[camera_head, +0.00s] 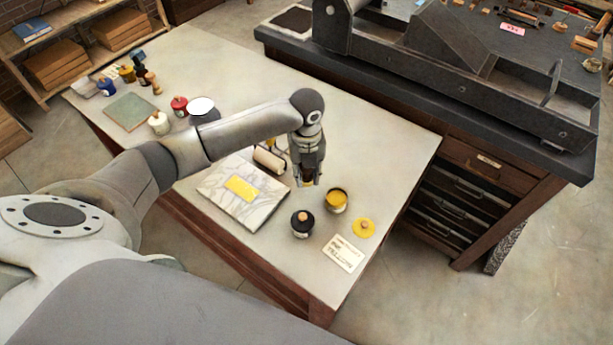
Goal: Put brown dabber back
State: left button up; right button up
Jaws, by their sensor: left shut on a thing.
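My left gripper (306,183) points down over the front half of the pale worktable (395,140). It is shut on a small dark brown thing (307,173), which looks like the brown dabber; the fingers hide most of it. The gripper is just right of the marbled slab, behind a dark jar (302,223) with a tan knob. An open jar of yellow ink (336,201) stands to its right. My right gripper is not in view.
A marbled slab (215,190) bears a yellow patch (241,188). A roller (268,160) lies behind it. A yellow lid (363,228) and a lettered card (343,254) lie front right. Several jars stand far left. A dark press (450,60) fills the back right bench.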

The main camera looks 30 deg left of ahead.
aim_at(306, 179)
pick_arm(q)
jog(key=shift+w+a+f, duration=0.15)
jog(key=shift+w+f, duration=0.15)
jog(key=shift+f, duration=0.05)
notch_tip(306, 179, down, 3)
jog(key=shift+w+f, duration=0.1)
jog(key=shift+a+f, duration=0.1)
jog(key=shift+f, duration=0.2)
jog(key=o, duration=1)
jog(key=shift+o, duration=0.2)
jog(key=shift+r, duration=0.15)
notch_tip(306, 179, up, 12)
jog(key=shift+r+b, duration=0.1)
jog(key=shift+b, duration=0.4)
